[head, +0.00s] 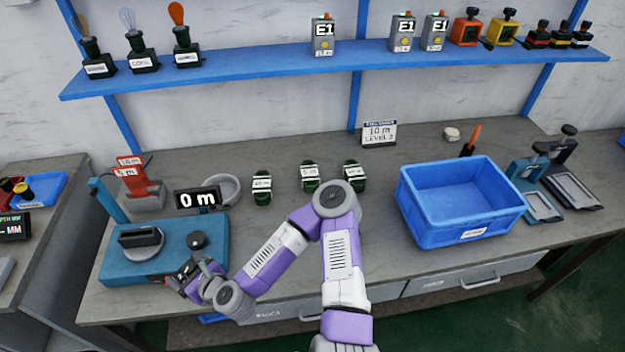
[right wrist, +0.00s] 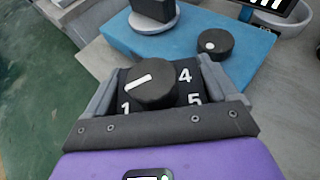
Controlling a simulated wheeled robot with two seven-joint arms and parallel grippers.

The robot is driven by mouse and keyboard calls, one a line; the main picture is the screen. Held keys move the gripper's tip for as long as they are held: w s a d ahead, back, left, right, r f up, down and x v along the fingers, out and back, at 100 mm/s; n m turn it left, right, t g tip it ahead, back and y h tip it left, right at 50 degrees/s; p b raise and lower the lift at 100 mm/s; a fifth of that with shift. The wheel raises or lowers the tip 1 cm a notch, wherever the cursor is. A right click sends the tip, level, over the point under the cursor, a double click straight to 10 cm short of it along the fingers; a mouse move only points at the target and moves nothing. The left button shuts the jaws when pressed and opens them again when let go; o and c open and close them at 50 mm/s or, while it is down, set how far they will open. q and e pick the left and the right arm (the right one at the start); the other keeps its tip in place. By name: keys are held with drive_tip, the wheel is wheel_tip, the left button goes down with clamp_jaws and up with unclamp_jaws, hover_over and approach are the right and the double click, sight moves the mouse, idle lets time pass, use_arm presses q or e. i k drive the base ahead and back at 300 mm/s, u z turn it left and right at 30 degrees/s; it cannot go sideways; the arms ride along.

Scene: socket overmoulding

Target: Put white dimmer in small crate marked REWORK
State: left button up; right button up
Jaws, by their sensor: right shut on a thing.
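My right gripper (head: 190,275) is at the front right corner of the blue machine (head: 165,250) on the bench. In the right wrist view its fingers (right wrist: 157,85) are shut on the two sides of a black dial piece (right wrist: 186,95) with a round knob, a white pointer line and white numbers. I cannot tell whether this piece is loose or part of the machine. A blue crate (head: 430,226) with a white label stands at the right of the bench; the label is too small to read. No white dimmer can be made out for sure. My left gripper is out of view.
A "0 m" display (head: 197,198) and a grey round dish (head: 222,189) stand behind the machine. Several green-and-white pieces (head: 262,187) lie mid-bench. A small whitish round thing (head: 451,134) lies at the back. A blue shelf (head: 250,72) spans above. Bench front right of centre is clear.

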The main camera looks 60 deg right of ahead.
sight(471, 206)
drive_tip(key=u, duration=0.9)
drive_tip(key=k, duration=1.95)
drive_tip(key=z, duration=0.9)
